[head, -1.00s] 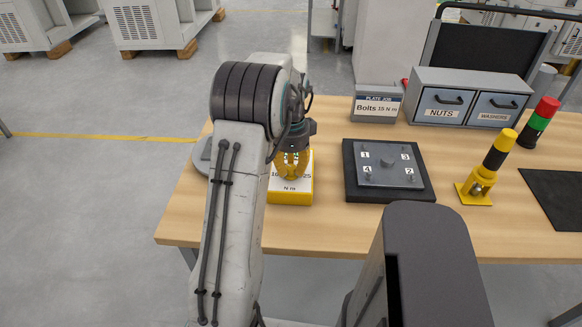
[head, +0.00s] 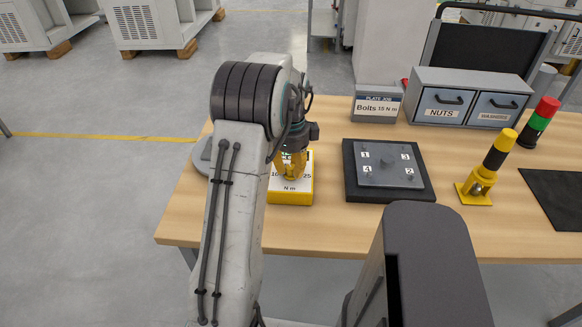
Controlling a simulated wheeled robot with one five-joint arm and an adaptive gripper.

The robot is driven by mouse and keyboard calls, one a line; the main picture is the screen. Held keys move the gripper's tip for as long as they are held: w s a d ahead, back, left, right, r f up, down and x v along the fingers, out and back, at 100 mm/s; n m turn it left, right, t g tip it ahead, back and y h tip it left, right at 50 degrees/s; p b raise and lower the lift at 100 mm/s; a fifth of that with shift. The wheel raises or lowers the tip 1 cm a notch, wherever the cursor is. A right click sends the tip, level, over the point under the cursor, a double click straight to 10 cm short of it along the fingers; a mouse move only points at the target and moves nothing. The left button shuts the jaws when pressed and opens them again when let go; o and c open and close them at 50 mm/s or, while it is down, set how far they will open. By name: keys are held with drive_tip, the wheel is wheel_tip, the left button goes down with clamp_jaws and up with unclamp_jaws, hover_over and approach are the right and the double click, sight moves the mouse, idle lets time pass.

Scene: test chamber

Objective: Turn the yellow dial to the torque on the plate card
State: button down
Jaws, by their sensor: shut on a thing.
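The yellow dial box (head: 291,197) sits near the table's left side, with a white face reading 10, 25 and N m. My gripper (head: 290,175) points down over the middle of this face and is shut on the dial's knob. The knob and its pointer are hidden by the fingers, so I cannot read the setting. The plate card (head: 376,107) stands at the back of the table and reads "PLATE JOB, Bolts 15 N m".
Right of the dial box lies a dark base with a grey plate (head: 390,179) numbered 1 to 4. A yellow and black tool (head: 487,170) stands in a yellow holder further right. Drawers (head: 468,97) labelled NUTS and WASHERS and a red-green-black post (head: 539,121) stand behind.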

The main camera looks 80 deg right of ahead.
sight(291, 167)
drive_tip(key=shift+f, duration=0.15)
drive_tip(key=c, duration=0.9)
unclamp_jaws()
drive_tip(key=shift+c, duration=0.2)
wheel_tip(291, 167, up, 12)
idle(0.6)
